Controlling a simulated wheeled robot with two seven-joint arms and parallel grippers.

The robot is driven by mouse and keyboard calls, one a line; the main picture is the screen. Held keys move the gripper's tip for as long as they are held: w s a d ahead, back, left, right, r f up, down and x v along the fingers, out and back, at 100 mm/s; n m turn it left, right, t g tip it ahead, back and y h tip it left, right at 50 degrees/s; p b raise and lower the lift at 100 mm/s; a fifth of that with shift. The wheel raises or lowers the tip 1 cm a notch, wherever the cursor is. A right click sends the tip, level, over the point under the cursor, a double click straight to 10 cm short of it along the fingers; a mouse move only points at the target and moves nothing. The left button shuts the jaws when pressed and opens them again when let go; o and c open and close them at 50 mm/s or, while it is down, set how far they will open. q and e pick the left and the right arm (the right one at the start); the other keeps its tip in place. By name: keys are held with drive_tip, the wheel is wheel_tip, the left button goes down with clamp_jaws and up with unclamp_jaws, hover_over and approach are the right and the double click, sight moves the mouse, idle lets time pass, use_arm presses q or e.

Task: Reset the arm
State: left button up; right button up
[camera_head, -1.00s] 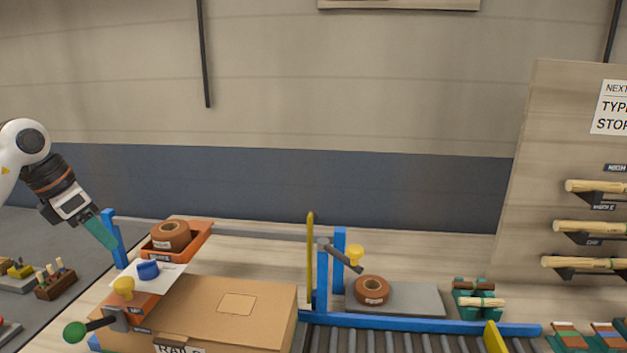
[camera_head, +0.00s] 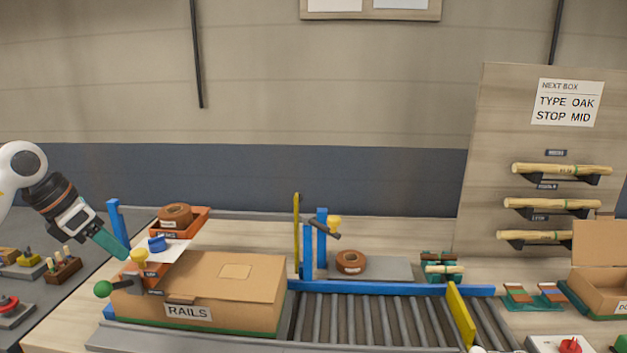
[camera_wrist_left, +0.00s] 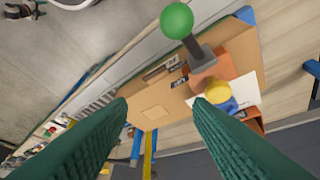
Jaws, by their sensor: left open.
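My left gripper (camera_head: 122,253) comes in from the left in the head view, its green fingers pointing down and right near the blue post and the yellow knob. In the left wrist view its two green fingers (camera_wrist_left: 160,105) stand wide apart with nothing between them. Beyond them show the cardboard box (camera_wrist_left: 150,105), the green ball-ended lever (camera_wrist_left: 177,20) and the yellow knob (camera_wrist_left: 216,91). In the head view the box marked RAILS (camera_head: 225,285) stands closed just right of the gripper. My right gripper is not in view.
An orange bin (camera_head: 195,222) holds a brown roll. A roller conveyor (camera_head: 360,318) runs right of the box, with a yellow stop (camera_head: 461,313). A rack board (camera_head: 500,140) holds wooden rails, with an open carton (camera_head: 600,290) below. A red button (camera_head: 9,304) is at the left.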

use_arm(q)
drive_tip(key=s+d+f+n+t+h, duration=0.2)
drive_tip(key=d+n+t+h, duration=0.45)
drive_tip(key=d+h, duration=1.4)
drive_tip(key=s+a+f+n+t+y, duration=0.2)
drive_tip(key=s+a+f+n+y, duration=0.15)
drive_tip(key=f+n+y, duration=0.85)
drive_tip(key=s+a+f+n+t+y, duration=0.3)
drive_tip(key=f+n+y, duration=0.5)
drive_tip(key=n+y, duration=0.8)
drive_tip(key=s+d+f+n+g+h, duration=0.15)
drive_tip(key=s+f+n+g, duration=0.4)
drive_tip(key=s, duration=0.65)
drive_tip(key=s+f+n+g+h, duration=0.2)
drive_tip(key=s+f+g, duration=0.55)
drive_tip(key=s, duration=0.55)
drive_tip(key=s+f+x, duration=0.1)
drive_tip(key=s+x, duration=0.2)
drive_tip(key=x, duration=0.9)
drive_tip(key=s+a+x, duration=0.1)
drive_tip(key=s+x, duration=0.2)
drive_tip(key=x, duration=0.9)
drive_tip(key=s+a+f+g, duration=0.1)
drive_tip(key=s+a+f, duration=0.1)
drive_tip(key=s+f, duration=1.5)
drive_tip(key=shift+a+f+g, duration=0.3)
drive_tip(key=shift+f+g, duration=0.05)
drive_tip(key=shift+f, duration=0.25)
